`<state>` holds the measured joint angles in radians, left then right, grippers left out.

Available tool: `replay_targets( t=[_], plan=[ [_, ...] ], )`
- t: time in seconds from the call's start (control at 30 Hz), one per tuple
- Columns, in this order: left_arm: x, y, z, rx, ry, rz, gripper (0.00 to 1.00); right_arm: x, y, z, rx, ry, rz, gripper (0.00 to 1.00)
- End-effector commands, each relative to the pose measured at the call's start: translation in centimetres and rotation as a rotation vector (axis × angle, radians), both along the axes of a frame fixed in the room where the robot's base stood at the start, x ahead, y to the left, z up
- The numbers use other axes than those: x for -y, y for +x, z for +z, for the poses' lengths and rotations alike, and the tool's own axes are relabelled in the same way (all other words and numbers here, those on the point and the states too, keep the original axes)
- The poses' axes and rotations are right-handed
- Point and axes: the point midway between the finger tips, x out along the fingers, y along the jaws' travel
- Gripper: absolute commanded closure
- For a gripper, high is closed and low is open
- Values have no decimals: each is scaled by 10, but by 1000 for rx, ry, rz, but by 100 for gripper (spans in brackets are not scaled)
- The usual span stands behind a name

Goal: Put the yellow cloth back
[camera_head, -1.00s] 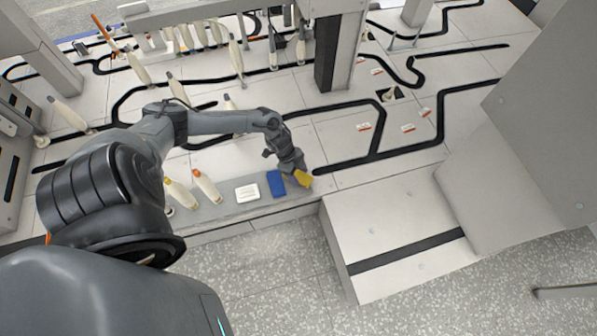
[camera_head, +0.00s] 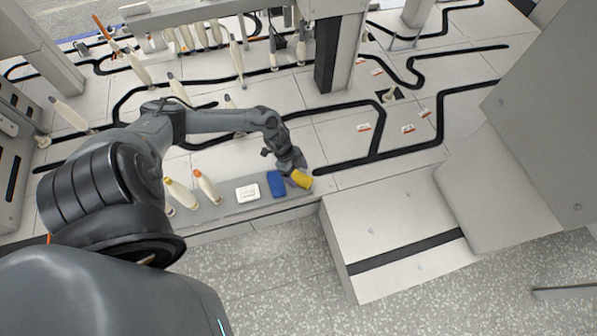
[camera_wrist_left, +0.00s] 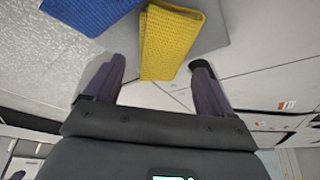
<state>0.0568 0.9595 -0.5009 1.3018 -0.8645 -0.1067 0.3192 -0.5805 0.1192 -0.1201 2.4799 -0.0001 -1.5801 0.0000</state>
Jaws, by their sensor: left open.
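The yellow cloth (camera_head: 301,179) is a folded piece lying at the right end of the grey tray strip (camera_head: 220,208), just right of the blue cloth (camera_head: 276,184). My left gripper (camera_head: 297,172) is right at the yellow cloth, on its far side. In the left wrist view, my left gripper (camera_wrist_left: 160,75) is open, its two fingers apart. The yellow cloth (camera_wrist_left: 168,42) lies ahead of and between the fingertips, apart from both. The blue cloth (camera_wrist_left: 92,14) is at the upper left there. My right gripper is not in view.
A white block (camera_head: 247,192) and two bobbins with yellow and orange tips (camera_head: 181,194) lie along the strip to the left. A grey post (camera_head: 340,45) stands behind. A large white box (camera_head: 395,235) stands to the right. The floor in front is clear.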

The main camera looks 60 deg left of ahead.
Motion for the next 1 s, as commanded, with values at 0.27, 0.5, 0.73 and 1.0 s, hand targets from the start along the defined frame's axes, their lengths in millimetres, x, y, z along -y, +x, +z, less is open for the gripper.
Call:
replay_targets(
  t=[0.27,0.5,0.73,1.0],
  plan=[
    [-17,-11,54,0,3,-1,16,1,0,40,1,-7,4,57],
    [-28,-18,84,0,1,-1,16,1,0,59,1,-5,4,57],
    [1,-18,85,33,3,-19,16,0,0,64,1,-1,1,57],
    [166,1,103,235,50,65,16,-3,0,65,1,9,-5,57]
  ],
)
